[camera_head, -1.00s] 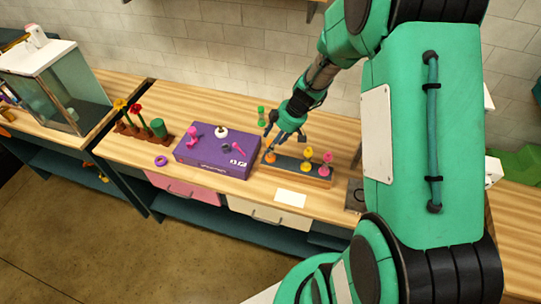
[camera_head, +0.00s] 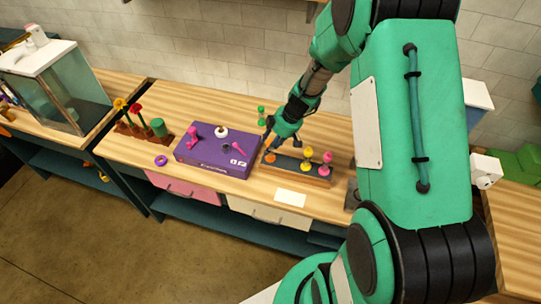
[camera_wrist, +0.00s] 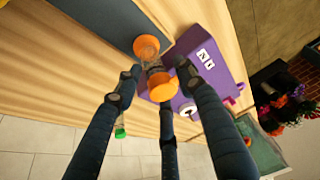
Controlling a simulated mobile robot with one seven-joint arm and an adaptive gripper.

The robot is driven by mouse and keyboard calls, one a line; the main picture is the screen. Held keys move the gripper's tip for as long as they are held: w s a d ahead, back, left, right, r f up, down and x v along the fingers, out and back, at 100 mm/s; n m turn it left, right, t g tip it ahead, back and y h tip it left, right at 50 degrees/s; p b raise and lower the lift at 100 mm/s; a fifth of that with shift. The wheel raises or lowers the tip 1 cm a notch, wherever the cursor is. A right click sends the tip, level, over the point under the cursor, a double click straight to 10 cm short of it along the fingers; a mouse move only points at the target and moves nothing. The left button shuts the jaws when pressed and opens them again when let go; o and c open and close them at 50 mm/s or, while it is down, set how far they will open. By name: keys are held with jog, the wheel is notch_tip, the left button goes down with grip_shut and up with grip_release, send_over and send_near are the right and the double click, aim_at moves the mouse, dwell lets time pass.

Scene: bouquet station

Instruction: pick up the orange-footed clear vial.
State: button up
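The orange-footed clear vial (camera_wrist: 152,62) stands at the left end of the dark-topped rack (camera_head: 291,167). A gap shows between the fingers and the vial, so the gripper looks open. In the head view my gripper (camera_head: 270,139) is just above the vial.
A yellow vial (camera_head: 308,154) and a pink vial (camera_head: 325,169) stand on the rack to the right. A green vial (camera_head: 261,117) stands behind. A purple box (camera_head: 215,163) with small items is close on the left. A white card (camera_head: 290,197) lies in front.

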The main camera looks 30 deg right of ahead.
grip_shut()
jog(key=shift+r, duration=0.15)
jog(key=shift+r, duration=0.5)
notch_tip(320, 180, up, 2)
jog(key=shift+w+r, duration=0.1)
jog(key=s+a+r+b, duration=0.1)
jog(key=s+a+b, duration=0.1)
jog(key=s, duration=1.3)
jog(key=shift+s+a+r, duration=0.25)
jog(key=shift+s+a, duration=0.15)
jog(key=shift+a, duration=0.25)
